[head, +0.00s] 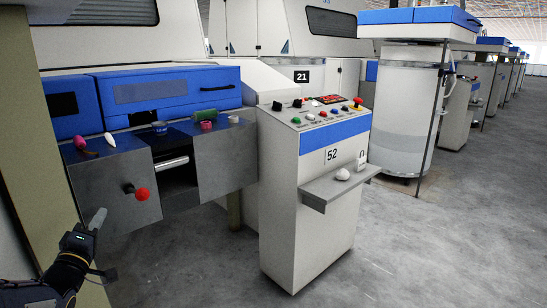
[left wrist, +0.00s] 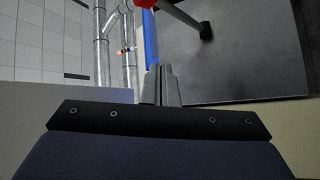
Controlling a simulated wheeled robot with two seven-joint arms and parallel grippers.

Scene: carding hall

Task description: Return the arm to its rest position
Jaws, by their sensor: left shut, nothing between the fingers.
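My left gripper (head: 97,219) is at the lower left in the head view, in front of the machine's grey front panel (head: 108,178). Its fingers are shut together with nothing between them, as the left wrist view also shows (left wrist: 161,84). It is below and to the left of a red ball knob (head: 142,194) on that panel, apart from it in the picture. The knob also shows at the top edge of the left wrist view (left wrist: 144,3), with its dark rod (left wrist: 183,16). My right gripper is not in view.
A control console (head: 318,200) marked 52 stands right of the panel, its shelf (head: 318,192) jutting out. Small items, including a green roll (head: 205,115) and a pink piece (head: 80,142), lie on the machine ledge. The grey floor (head: 420,250) at right is clear.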

